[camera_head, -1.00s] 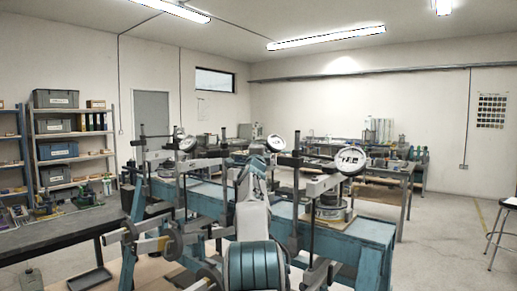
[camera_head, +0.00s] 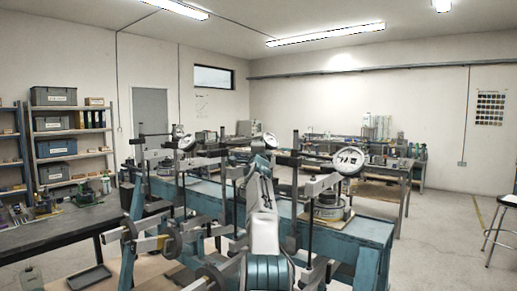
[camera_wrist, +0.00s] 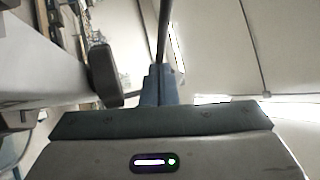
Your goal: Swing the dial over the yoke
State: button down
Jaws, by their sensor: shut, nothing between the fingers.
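Several lever frames with round white dials stand along a blue bench (camera_head: 375,232) in the head view. The right dial (camera_head: 349,161) is the nearest and largest, at the end of a grey lever beside a dark post (camera_head: 295,195). A middle dial (camera_head: 270,140) shows just above my arm, and a left dial (camera_head: 187,142) is farther back. My gripper (camera_wrist: 158,72) is shut and empty, pointing at a dark upright rod (camera_wrist: 163,35) in the wrist view; contact cannot be told. A dark rounded block (camera_wrist: 104,75) is left of it. I cannot make out the yoke for certain.
A dark table (camera_head: 60,228) stands at the left, before shelves (camera_head: 70,145) with bins. A workbench (camera_head: 385,172) is behind the right dial. A stool (camera_head: 505,202) stands at the far right. The floor right of the blue bench is clear.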

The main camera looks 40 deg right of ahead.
jog(key=shift+a+f, duration=0.1)
dwell(0.6)
jog(key=shift+s+a+f+b, duration=0.1)
jog(key=shift+s+f+b, duration=0.05)
jog(key=shift+b, duration=0.45)
jog(key=b+v, duration=1.3)
jog(key=shift+s, duration=0.1)
jog(key=p+x, duration=1.3)
